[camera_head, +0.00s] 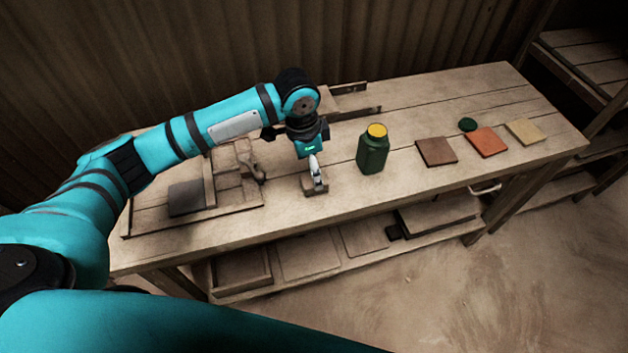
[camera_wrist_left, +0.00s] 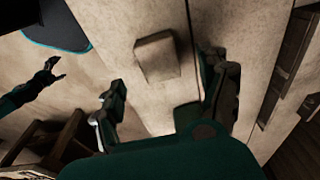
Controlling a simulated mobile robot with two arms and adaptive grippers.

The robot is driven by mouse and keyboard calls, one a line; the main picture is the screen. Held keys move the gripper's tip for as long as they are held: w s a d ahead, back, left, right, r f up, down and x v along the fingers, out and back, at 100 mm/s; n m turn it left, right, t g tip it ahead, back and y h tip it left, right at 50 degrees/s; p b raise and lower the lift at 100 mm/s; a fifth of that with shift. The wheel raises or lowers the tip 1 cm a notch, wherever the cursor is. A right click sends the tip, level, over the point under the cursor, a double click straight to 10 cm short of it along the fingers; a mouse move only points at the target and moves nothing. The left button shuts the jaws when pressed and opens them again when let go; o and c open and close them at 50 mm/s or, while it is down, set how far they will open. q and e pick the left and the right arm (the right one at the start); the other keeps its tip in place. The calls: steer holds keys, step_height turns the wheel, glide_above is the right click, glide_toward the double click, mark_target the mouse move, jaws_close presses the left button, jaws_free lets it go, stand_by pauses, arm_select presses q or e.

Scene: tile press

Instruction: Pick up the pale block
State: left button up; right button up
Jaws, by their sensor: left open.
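The pale block (camera_head: 318,187) is a small beige, wood-toned piece on the workbench near its front edge. My left gripper (camera_head: 315,165) points down just above it, and its fingers hide part of the block in the head view. In the left wrist view the block (camera_wrist_left: 157,57) lies ahead of the open fingers (camera_wrist_left: 162,92), roughly between their lines and nothing is held. A gap to the block shows there. A small dark claw (camera_wrist_left: 46,84) at the left of the wrist view looks like my right gripper; its opening is unclear.
A green jar with a yellow lid (camera_head: 373,152) stands just right of the block. Brown (camera_head: 436,152), orange (camera_head: 487,141) and pale yellow (camera_head: 525,131) tiles lie farther right, with a green disc (camera_head: 467,124). A wooden press frame (camera_head: 236,170) and grey plate (camera_head: 186,197) are left.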

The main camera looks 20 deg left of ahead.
mark_target(305, 179)
arm_select(q)
steer(key=shift+w+d+f+p, duration=0.1)
steer(key=shift+d+f+p, duration=0.1)
steer(key=shift+f, duration=1.15)
steer(key=shift+d+f+p, duration=0.1)
steer(key=shift+f+p, duration=0.1)
steer(key=shift+f, duration=1.15)
steer(key=shift+a, duration=0.1)
steer(key=c, duration=1.3)
